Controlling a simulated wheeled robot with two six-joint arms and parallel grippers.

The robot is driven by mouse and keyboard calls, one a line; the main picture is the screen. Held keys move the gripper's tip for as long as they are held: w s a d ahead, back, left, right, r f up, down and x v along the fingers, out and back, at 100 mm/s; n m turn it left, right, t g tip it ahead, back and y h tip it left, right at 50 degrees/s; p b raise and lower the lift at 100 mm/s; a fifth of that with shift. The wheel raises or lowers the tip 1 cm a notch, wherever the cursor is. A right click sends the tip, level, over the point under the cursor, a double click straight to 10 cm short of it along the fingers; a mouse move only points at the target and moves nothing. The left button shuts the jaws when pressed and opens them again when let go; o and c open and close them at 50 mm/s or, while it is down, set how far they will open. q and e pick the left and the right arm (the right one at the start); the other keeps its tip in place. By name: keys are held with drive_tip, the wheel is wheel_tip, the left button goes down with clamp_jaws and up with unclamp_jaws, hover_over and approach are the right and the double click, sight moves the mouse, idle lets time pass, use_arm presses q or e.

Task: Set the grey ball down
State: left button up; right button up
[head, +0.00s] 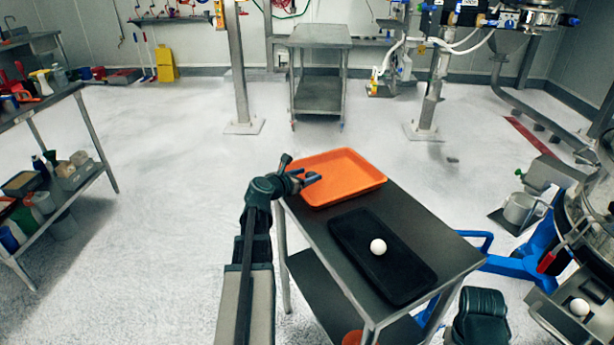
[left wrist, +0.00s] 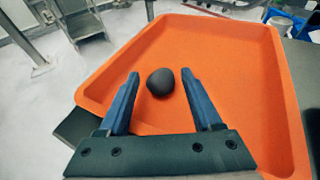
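The grey ball (left wrist: 160,82) is dark and round. In the left wrist view it sits between and just beyond my left fingertips, over the floor of the orange tray (left wrist: 235,60), with a gap to each finger. It seems to rest on the tray floor, though contact is hard to judge. My left gripper (left wrist: 161,76) is open. In the head view my left gripper (head: 312,178) is at the left side of the orange tray (head: 362,183), and the ball cannot be made out there. My right gripper is not in view.
A black tray (head: 400,275) with a white ball (head: 378,246) lies on the dark table (head: 440,240), in front of the orange tray. Another white ball (head: 580,307) is on the machine at right. A shelf (head: 85,180) stands at left. Open floor lies between.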

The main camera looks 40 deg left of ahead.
use_arm(q)
drive_tip(key=shift+r, duration=0.1)
drive_tip(key=shift+s+r, duration=0.1)
drive_tip(key=shift+s, duration=0.1)
drive_tip(key=p+v, duration=0.3)
drive_tip(key=v, duration=0.8)
drive_tip(key=shift+s+r+p, duration=0.1)
drive_tip(key=shift+s+p, duration=0.15)
drive_tip(key=shift+p, duration=0.15)
